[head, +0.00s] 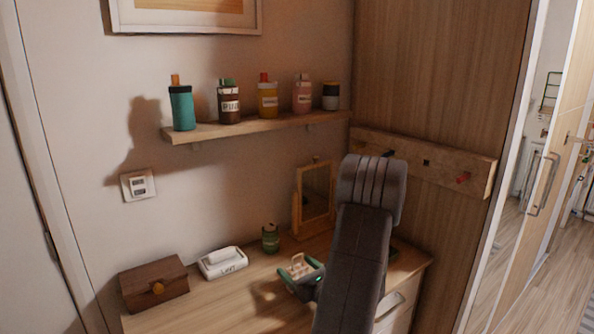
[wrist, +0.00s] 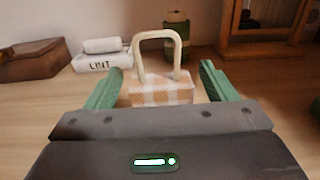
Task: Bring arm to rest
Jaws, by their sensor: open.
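My gripper (wrist: 160,92) is open, its two green fingers spread on either side of a small checked basket (wrist: 160,90) with a pale arched handle. In the head view my gripper (head: 302,279) is low over the desk, with the basket (head: 299,266) at its fingers. The basket appears upright on the desk. In the wrist view gaps show between the fingers and the handle, but the basket's lower part is hidden by my gripper. My grey arm (head: 352,250) reaches down over the right part of the desk.
On the desk (head: 225,300) stand a brown box (head: 153,285), a white lint holder (head: 223,262), a green jar (head: 270,238) and a framed mirror (head: 314,200). Above, a shelf (head: 255,127) holds several bottles. A peg rail (head: 425,163) is right of my arm.

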